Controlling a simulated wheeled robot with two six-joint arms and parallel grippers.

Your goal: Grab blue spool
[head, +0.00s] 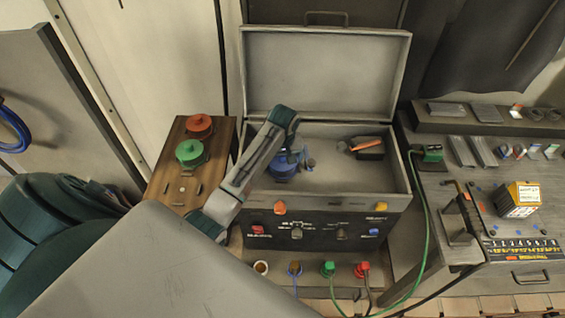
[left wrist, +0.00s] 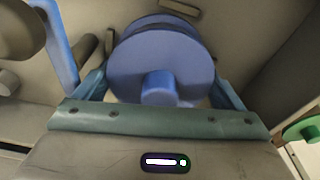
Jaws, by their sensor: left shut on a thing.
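The blue spool (head: 282,170) is inside the open grey case, towards its left side. In the left wrist view the spool (left wrist: 160,65) fills the space between my fingers, its round flange and central knob facing the camera. My left gripper (head: 286,154) reaches down into the case from the left and is shut on the blue spool. The wrist view shows one finger on each side of the spool. Whether the spool touches the case floor is hard to tell. My right gripper is not in view.
The case (head: 345,185) has its lid (head: 325,75) raised at the back. A dark block with an orange-handled item (head: 366,143) lies at its right. A wooden board (head: 163,178) holds red (head: 199,124) and green (head: 190,152) spools. A green cable (head: 427,220) hangs at right.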

